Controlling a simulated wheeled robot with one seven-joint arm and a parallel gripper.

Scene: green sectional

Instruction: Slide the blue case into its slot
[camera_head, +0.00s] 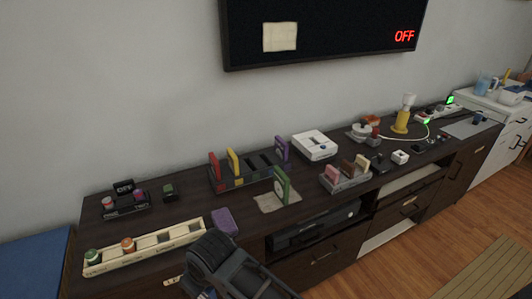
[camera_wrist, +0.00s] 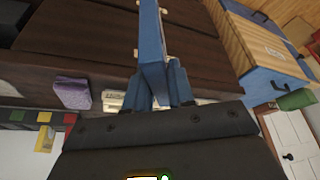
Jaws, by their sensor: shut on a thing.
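My gripper (camera_wrist: 158,82) is shut on the blue case (camera_wrist: 151,38), which shows nearly edge-on between the fingers in the wrist view. The case is held in the air in front of a dark wooden front. In the head view my dark wrist stands at the cabinet's front edge, and the blue case cannot be clearly made out. The dark slotted rack (camera_head: 232,184) stands on the cabinet, farther back than my wrist. It holds a red case (camera_head: 214,168), a yellow case (camera_head: 233,162) and a purple case (camera_head: 281,148) upright. Empty slots show between yellow and purple.
A green case (camera_head: 282,186) stands on a pale pad in front of the rack. A purple block (camera_head: 224,221) lies close to my wrist, beside a long cream tray (camera_head: 165,252). A small card tray (camera_head: 347,184) and a white box (camera_head: 315,146) are to the right.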

